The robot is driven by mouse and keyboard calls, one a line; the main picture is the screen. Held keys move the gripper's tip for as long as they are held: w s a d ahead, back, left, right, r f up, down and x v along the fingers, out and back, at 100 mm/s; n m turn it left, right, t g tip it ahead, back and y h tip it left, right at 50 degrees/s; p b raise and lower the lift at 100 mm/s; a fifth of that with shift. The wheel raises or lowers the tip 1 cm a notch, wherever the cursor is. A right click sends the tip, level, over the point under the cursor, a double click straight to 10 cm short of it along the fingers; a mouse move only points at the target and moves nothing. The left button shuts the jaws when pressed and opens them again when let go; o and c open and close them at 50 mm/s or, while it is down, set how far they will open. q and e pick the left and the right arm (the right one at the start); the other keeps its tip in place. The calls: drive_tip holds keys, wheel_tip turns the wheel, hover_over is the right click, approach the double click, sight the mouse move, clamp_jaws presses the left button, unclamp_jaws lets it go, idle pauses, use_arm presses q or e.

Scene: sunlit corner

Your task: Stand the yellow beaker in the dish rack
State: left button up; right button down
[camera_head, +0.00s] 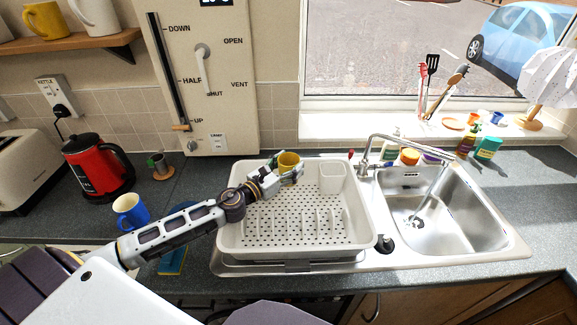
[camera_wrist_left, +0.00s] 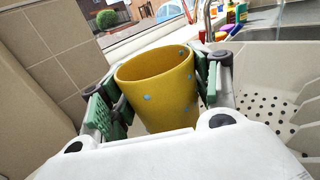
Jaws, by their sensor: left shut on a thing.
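The yellow beaker (camera_head: 288,160) is held upright by my left gripper (camera_head: 283,172) over the back part of the white dish rack (camera_head: 372,238). In the left wrist view the beaker (camera_wrist_left: 158,88) has small blue spots and its open mouth faces up. The green finger pads (camera_wrist_left: 155,95) of my left gripper press on its two sides. The beaker's base is hidden, so I cannot tell whether it touches the rack floor. My right gripper is not in view.
The rack holds upright prongs (camera_head: 318,222) and a corner cup holder (camera_head: 331,178). A steel sink (camera_head: 415,205) with a tap is on the right. A blue mug (camera_head: 130,211), red kettle (camera_head: 97,165) and small pot (camera_head: 160,166) stand on the left.

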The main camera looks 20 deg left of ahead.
use_arm(q)
drive_tip(key=shift+s+f, duration=0.1)
drive_tip(key=shift+f, duration=0.2)
drive_tip(key=o, duration=1)
drive_tip(key=shift+d+f, duration=0.1)
drive_tip(key=shift+c, duration=0.2)
drive_tip(key=shift+o, duration=0.2)
drive_tip(key=shift+f, duration=0.1)
